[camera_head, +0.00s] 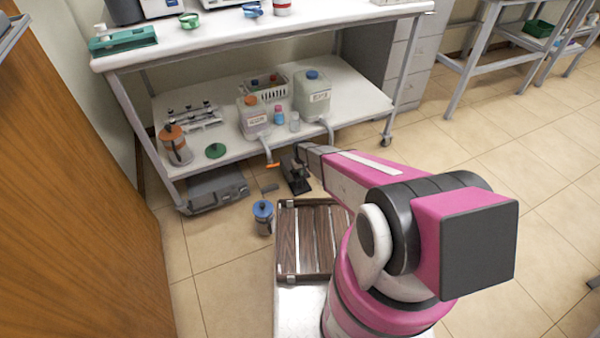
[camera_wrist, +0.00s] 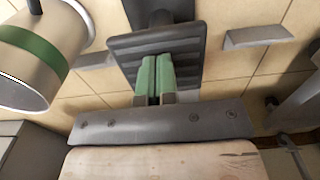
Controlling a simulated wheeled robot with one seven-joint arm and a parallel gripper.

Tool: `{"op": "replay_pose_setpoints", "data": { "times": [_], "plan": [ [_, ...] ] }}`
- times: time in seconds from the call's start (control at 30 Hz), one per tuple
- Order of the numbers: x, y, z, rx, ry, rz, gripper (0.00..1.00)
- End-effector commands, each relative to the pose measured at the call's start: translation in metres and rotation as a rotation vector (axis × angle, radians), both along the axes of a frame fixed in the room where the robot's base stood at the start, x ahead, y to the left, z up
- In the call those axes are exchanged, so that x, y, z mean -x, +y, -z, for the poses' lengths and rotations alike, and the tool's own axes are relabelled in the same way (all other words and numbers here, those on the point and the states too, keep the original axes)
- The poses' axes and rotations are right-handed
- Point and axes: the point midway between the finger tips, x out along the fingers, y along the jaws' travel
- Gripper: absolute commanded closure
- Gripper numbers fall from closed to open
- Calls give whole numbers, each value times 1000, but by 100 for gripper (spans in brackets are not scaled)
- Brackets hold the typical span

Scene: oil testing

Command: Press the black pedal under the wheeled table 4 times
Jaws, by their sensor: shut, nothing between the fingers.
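The black pedal (camera_head: 296,178) lies on the floor under the front edge of the wheeled table (camera_head: 255,45). In the wrist view, the pedal's ribbed black plate (camera_wrist: 122,48) fills the upper middle. My gripper (camera_wrist: 153,62) is shut and empty, its green fingertips side by side in front of the plate. The fingers cover the middle of the plate, and I cannot tell whether they touch it. In the head view my pink arm reaches toward the pedal, and the fingers are hard to make out there.
Two jugs (camera_head: 313,97) (camera_head: 252,118) with hoses stand on the lower shelf (camera_head: 360,105) above the pedal. A blue-lidded canister (camera_head: 263,219) and a grey device (camera_head: 217,188) are on the floor to the left. In the wrist view, a green-banded cylinder (camera_wrist: 45,45) is at left.

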Motion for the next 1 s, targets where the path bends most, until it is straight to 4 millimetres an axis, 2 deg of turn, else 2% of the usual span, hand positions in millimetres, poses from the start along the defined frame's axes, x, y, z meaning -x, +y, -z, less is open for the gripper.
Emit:
{"op": "replay_pose_setpoints", "data": {
  "times": [0.27,0.53,1.0],
  "plan": [
    [-1,0,12,0,1,0,100],
    [0,0,12,0,0,0,100],
    [0,0,-12,0,-1,0,100]
  ]
}}
